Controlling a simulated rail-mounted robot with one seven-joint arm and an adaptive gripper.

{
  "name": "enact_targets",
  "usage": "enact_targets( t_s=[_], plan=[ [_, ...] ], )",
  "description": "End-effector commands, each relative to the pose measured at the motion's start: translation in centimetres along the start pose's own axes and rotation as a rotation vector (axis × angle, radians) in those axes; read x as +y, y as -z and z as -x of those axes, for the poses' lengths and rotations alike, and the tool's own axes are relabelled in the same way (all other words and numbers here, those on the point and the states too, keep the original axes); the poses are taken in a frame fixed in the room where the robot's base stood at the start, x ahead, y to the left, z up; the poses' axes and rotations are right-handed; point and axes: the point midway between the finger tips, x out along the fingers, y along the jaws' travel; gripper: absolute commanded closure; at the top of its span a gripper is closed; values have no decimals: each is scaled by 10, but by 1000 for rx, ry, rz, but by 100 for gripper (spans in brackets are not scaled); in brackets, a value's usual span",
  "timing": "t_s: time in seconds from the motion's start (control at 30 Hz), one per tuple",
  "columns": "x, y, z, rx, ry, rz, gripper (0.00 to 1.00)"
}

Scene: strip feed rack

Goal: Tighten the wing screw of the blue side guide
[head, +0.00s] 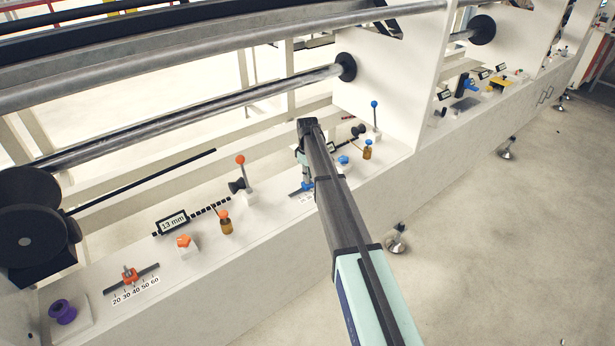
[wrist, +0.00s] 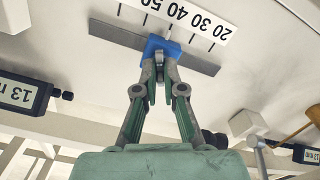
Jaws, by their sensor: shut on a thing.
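The blue side guide (wrist: 155,44) sits on a dark grey rail (wrist: 116,35) beside a white scale (wrist: 205,22) with printed numbers. My gripper (wrist: 160,72) is shut at the guide, its two fingertips close together on its wing screw. The fingers hide most of the screw, so its turn cannot be seen. In the head view the blue side guide (head: 307,187) shows low beside my arm, which reaches down over the ledge and covers part of this spot.
An orange side guide (head: 130,276) with its own scale, an orange star knob (head: 184,242), an orange-tipped lever (head: 241,172) and a purple roller (head: 62,311) stand to the left. A blue-tipped lever (head: 375,115) and blue knob (head: 343,160) stand near my arm. A white panel (head: 385,90) rises behind.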

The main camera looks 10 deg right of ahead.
Motion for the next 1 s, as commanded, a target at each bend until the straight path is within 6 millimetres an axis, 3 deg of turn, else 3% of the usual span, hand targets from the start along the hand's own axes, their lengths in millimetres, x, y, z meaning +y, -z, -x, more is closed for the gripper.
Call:
enact_targets(
  t_s=[0.5,1.0],
  plan=[
    [0,0,0,0,0,-362,100],
    [0,0,0,0,1,-434,100]
  ],
)
